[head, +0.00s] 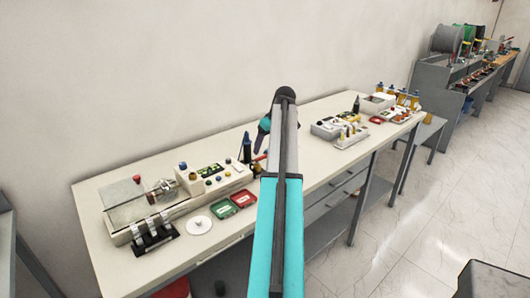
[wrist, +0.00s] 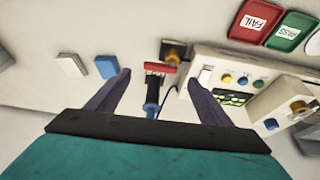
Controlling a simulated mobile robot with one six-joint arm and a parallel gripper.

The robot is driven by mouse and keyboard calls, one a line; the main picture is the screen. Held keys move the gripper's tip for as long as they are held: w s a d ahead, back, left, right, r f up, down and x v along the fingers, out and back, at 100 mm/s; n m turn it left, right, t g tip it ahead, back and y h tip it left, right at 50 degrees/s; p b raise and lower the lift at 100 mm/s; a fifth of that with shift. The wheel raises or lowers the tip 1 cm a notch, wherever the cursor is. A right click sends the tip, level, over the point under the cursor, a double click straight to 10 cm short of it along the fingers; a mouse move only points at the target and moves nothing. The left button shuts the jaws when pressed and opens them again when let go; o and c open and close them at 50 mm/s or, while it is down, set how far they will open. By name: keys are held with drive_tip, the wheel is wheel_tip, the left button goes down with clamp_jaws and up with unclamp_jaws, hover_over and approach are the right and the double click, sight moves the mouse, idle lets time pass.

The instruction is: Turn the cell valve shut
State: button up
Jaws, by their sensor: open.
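In the wrist view my gripper (wrist: 158,77) is open, its two dark fingers spread with nothing between them held. A red bar-like part (wrist: 160,68), which looks like the valve handle, shows in the gap between the fingertips, with a brass-brown block (wrist: 173,50) just beyond it. A dark upright tool with a blue end (wrist: 152,95) stands between the fingers in this view. I cannot tell the handle's turn angle or whether a finger touches it. In the head view my arm hides most of this spot; a red part (head: 259,158) shows just left of the arm.
A white control box with coloured knobs (wrist: 237,79) is right of the fingers. A green tray (head: 222,208) and a red tray (head: 243,198) lie on the bench (head: 85,218). A white block (wrist: 72,65) and a blue block (wrist: 107,66) lie left of the fingers.

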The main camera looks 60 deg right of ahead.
drive_tip(key=d+b+v, duration=0.1)
drive_tip(key=v, duration=0.6)
drive_tip(key=shift+s+a+r, duration=0.25)
drive_tip(key=shift+a+r, duration=0.15)
drive_tip(key=shift+a, duration=0.15)
